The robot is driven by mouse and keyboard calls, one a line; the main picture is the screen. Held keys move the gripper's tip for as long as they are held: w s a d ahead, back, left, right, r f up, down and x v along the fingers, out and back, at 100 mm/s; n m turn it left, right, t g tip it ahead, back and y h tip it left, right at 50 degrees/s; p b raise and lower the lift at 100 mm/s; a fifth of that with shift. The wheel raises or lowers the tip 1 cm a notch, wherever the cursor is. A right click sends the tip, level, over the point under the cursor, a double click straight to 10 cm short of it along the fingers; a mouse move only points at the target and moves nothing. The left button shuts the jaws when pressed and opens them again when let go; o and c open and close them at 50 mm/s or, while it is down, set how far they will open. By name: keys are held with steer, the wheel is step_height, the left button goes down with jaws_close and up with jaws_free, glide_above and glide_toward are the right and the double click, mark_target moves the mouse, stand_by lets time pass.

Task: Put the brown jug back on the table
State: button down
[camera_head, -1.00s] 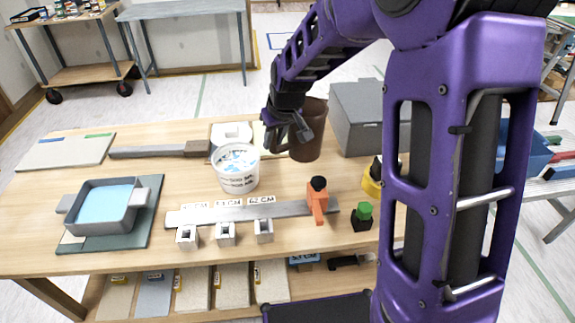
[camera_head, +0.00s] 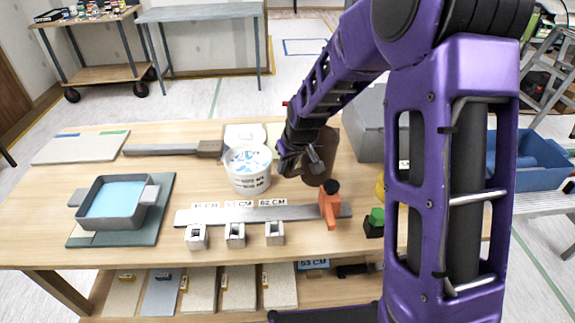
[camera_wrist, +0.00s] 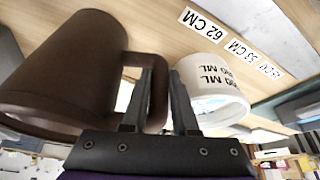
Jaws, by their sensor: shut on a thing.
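The brown jug (camera_head: 326,158) is behind my gripper in the head view, right of the white tub. It shows large at the left of the wrist view (camera_wrist: 60,75), with its handle towards my fingers. My gripper (camera_head: 290,165) is shut on the jug's handle; in the wrist view one finger passes through the handle loop (camera_wrist: 158,100). The wooden table (camera_head: 110,250) lies under the jug.
The white tub (camera_head: 248,172) with blue-white contents stands just left of the jug. A grey box (camera_head: 365,115) is behind right. A steel ruler (camera_head: 215,215), an orange-handled tool (camera_head: 329,205) and a green-capped bottle (camera_head: 375,222) lie in front. The left holds a water tray (camera_head: 113,203).

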steer(key=c, duration=0.7)
jaws_free()
steer(key=shift+r+p, duration=0.3)
steer(key=shift+r, duration=0.1)
steer(key=p+v, duration=0.2)
steer(key=v, duration=0.9)
steer(key=shift+s+r, duration=0.2)
steer(key=shift+s, duration=0.05)
steer(key=shift+w, duration=0.1)
